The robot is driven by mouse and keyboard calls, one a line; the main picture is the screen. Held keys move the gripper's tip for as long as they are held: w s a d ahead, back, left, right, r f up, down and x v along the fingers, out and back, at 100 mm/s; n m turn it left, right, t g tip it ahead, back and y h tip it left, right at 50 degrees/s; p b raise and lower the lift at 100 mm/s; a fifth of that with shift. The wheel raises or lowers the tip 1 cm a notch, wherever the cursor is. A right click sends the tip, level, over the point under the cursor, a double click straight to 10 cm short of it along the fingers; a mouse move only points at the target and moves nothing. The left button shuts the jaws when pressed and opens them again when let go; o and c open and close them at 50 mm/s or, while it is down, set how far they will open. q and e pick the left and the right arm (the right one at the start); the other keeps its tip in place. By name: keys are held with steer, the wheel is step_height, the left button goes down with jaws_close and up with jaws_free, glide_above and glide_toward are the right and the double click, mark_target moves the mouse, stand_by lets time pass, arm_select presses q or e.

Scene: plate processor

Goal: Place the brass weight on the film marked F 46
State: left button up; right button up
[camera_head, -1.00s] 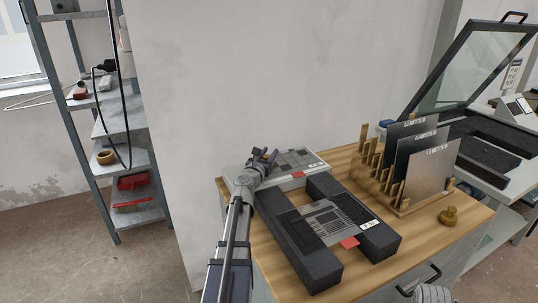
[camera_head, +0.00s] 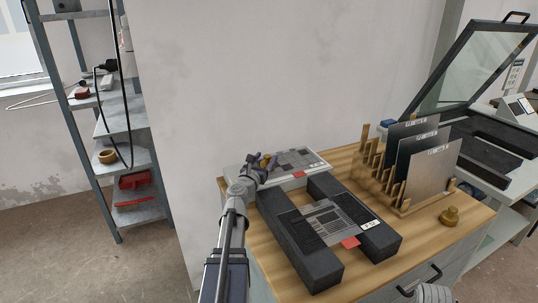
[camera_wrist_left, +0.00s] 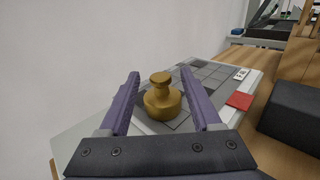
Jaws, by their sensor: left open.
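A brass weight (camera_head: 265,161) with a knob on top stands upright on a grey patterned film (camera_head: 298,158) on a pale flat box at the table's back left. The left wrist view shows the weight (camera_wrist_left: 162,97) between the two purple fingers, with gaps on both sides, over the film (camera_wrist_left: 207,75). My left gripper (camera_head: 262,166) is open around or just in front of it. The film has a small white label (camera_wrist_left: 241,73), too small to read. A second brass weight (camera_head: 450,216) stands at the table's right. My right gripper is out of view.
A wooden rack (camera_head: 402,209) holds several dark and grey plates. An open glass-lidded machine (camera_head: 485,65) stands behind right. A shelf (camera_head: 122,160) stands left.

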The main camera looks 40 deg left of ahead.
arm_select(q)
steer(key=v, duration=0.6)
steer(key=shift+s+d, duration=0.1)
steer(key=shift+s, duration=0.3)
